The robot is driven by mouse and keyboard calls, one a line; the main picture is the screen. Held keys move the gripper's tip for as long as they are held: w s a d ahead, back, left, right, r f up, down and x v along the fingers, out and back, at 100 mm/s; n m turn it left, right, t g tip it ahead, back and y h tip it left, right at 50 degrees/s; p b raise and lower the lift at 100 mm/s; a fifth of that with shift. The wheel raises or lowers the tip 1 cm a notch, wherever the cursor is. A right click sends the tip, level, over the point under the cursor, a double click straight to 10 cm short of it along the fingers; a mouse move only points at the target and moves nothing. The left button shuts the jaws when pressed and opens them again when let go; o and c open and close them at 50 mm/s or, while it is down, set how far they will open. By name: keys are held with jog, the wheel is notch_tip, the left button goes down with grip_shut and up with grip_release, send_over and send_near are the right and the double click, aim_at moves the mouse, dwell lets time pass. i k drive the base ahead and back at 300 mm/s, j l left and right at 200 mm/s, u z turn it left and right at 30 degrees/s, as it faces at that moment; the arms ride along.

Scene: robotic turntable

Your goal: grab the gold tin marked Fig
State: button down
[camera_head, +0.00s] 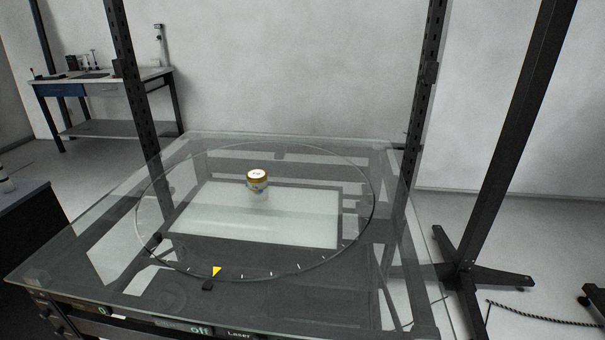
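A small round tin (257,181) stands upright on the glass turntable disc (330,246), a little behind its middle. Its side is gold and brown with a pale lower part, and its white top carries dark lettering too small to read. No other tin shows on the glass. My gripper is not in view.
The disc lies on a large glass table (90,255) with a yellow triangle marker (216,271) at its front. Dark posts (427,90) rise behind the table at both sides. A black stand (500,160) is at right, a workbench (105,77) at back left.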

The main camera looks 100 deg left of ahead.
aim_at(256, 180)
jog(key=u, duration=2.7)
jog(key=k, duration=0.1)
